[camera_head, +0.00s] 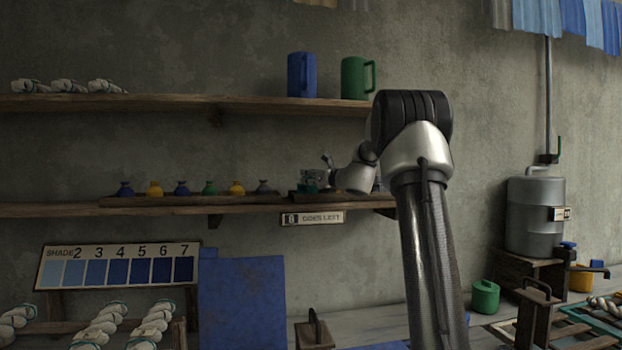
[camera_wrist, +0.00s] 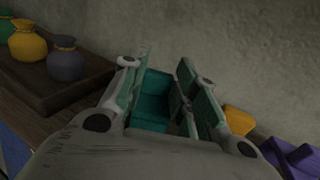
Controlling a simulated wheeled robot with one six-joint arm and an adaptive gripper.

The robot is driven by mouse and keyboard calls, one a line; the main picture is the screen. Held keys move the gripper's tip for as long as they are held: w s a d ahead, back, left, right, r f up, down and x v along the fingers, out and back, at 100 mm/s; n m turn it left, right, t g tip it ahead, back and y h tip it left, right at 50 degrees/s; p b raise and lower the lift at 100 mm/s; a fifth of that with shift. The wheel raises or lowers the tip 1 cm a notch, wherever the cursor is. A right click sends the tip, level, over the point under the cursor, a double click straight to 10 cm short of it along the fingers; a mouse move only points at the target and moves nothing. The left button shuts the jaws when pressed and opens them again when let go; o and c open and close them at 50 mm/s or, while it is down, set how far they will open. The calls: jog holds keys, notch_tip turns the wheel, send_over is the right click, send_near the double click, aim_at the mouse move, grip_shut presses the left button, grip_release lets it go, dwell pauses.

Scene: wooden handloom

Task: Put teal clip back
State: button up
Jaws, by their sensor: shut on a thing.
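The teal clip (camera_wrist: 152,92) sits between the two fingers of my gripper (camera_wrist: 162,98), which is shut on it. In the head view, my gripper (camera_head: 319,181) is at the right end of the lower wall shelf, and a bit of teal (camera_head: 308,183) shows there, mostly hidden by the fingers. The clip is just above or at a small dark wooden block (camera_head: 310,197) on the shelf. I cannot tell whether it touches the block. A yellow clip-like thing (camera_wrist: 240,120) and a purple one (camera_wrist: 294,159) show right of my fingers in the wrist view.
A dark tray (camera_head: 150,201) with several small tied pouches stands left on the lower shelf (camera_head: 80,211). A sign (camera_head: 312,218) hangs below the shelf edge. Above, the upper shelf (camera_head: 180,102) carries a blue jug (camera_head: 301,75) and a green jug (camera_head: 356,78).

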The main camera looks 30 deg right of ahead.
jog(key=shift+f, duration=0.15)
jog(key=o, duration=1.1)
jog(key=shift+c, duration=0.2)
